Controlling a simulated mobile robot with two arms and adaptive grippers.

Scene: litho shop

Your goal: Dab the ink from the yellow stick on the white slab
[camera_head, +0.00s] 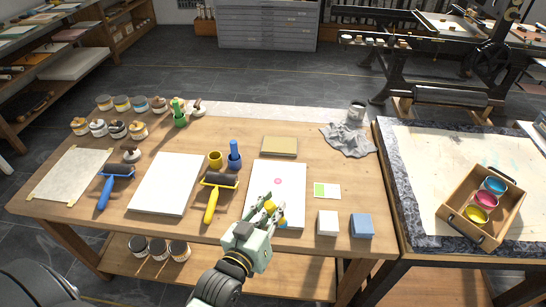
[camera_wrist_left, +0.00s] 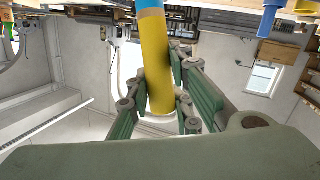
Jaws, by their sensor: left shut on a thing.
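My left gripper (camera_head: 268,212) is over the near part of the right-hand white slab (camera_head: 262,178), which bears a small pink ring mark (camera_head: 278,181). It is shut on the yellow stick (camera_wrist_left: 156,62), whose yellow shaft with a blue part at the top edge of the wrist view sits between the green fingers (camera_wrist_left: 160,95). In the head view the fingers hide most of the stick, and I cannot tell whether its end touches the slab. A second white slab (camera_head: 167,183) lies further left, bare. My right gripper is not in view.
A yellow-handled roller (camera_head: 213,198) lies left of the slab, with a yellow cup (camera_head: 215,159) and blue stamp-like tool (camera_head: 235,157) behind. White and blue blocks (camera_head: 362,225) stand to its right. A wooden tray (camera_head: 450,212) with ink bowls sits on the right table.

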